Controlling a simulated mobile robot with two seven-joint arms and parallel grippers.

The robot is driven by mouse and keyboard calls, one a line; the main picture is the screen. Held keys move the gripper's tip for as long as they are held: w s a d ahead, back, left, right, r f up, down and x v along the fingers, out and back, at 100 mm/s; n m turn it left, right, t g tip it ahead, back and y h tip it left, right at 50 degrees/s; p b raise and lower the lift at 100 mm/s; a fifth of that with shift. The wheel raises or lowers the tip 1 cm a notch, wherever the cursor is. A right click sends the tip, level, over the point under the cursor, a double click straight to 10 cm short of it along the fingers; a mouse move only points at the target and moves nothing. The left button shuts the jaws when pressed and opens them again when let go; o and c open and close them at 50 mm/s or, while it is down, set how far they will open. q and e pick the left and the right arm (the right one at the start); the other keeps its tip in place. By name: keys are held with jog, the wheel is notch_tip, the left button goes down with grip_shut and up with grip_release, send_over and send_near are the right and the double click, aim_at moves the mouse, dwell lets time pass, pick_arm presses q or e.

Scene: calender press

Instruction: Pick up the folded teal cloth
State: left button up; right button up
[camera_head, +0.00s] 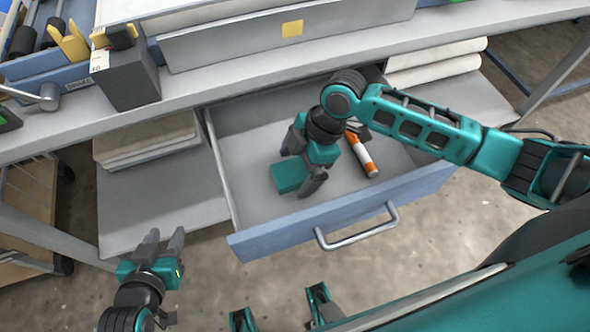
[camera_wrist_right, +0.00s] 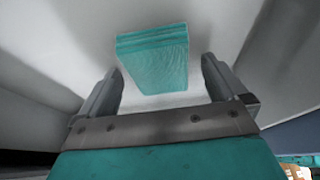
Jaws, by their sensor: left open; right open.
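The folded teal cloth (camera_head: 287,177) lies on the floor of the open drawer (camera_head: 243,185). My right gripper (camera_head: 300,164) reaches into the drawer just beside the cloth, jaws open. In the right wrist view the cloth (camera_wrist_right: 155,60) shows ahead of and between the two spread fingers (camera_wrist_right: 162,84), with clear gaps on both sides. Nothing is held. My left gripper (camera_head: 165,237) is open and empty, to the left of the drawer and outside it.
An orange-and-white tube (camera_head: 361,154) lies in the drawer right of my right gripper. The drawer's blue front has a metal handle (camera_head: 357,228). The bench top (camera_head: 190,98) overhangs the drawer's back. Folded pale cloths (camera_head: 147,141) lie on the shelf at left.

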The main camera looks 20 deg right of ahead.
aim_at(298, 169)
pick_arm(q)
jog(key=shift+s+a, duration=0.1)
pick_arm(e)
jog(key=shift+f, duration=0.1)
jog(key=shift+c, duration=0.3)
jog(key=c, duration=1.1)
pick_arm(q)
jog(key=shift+s+f, duration=0.1)
jog(key=shift+f, duration=0.1)
pick_arm(e)
jog(key=shift+o, duration=0.2)
pick_arm(q)
jog(key=r+p, duration=0.3)
jog(key=p, duration=0.1)
jog(key=shift+s+a, duration=0.2)
jog(key=shift+a, duration=0.05)
pick_arm(e)
notch_tip(298, 169, up, 20)
